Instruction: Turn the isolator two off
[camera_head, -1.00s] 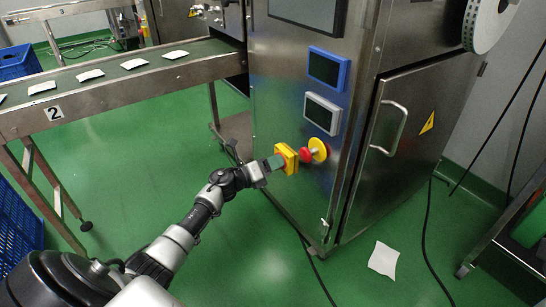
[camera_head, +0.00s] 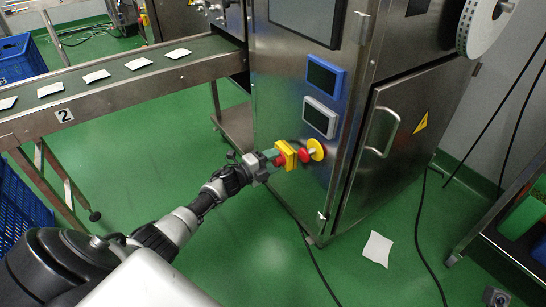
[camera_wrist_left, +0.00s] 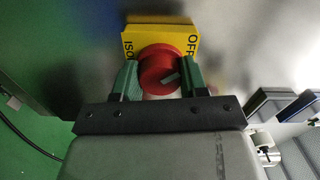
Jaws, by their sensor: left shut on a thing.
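The isolator is a red rotary knob (camera_wrist_left: 157,66) on a yellow square plate (camera_wrist_left: 182,38) in the left wrist view. Lettering reading "OFF" shows at the plate's right side and "ISO" at its left. A pale mark on the knob slants toward the lower right. My left gripper (camera_wrist_left: 158,82) is shut on the knob, with a green finger on each side. In the head view the left gripper (camera_head: 274,158) meets the yellow isolator plate (camera_head: 289,155) on the steel machine's side. The fingers partly cover the knob. My right gripper is not in view.
A red emergency stop button (camera_head: 304,156) on a yellow disc (camera_head: 316,149) sits just right of the isolator. The conveyor marked 2 (camera_head: 65,115) carries several teabags. A paper sheet (camera_head: 377,248) and dark cables lie on the green floor.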

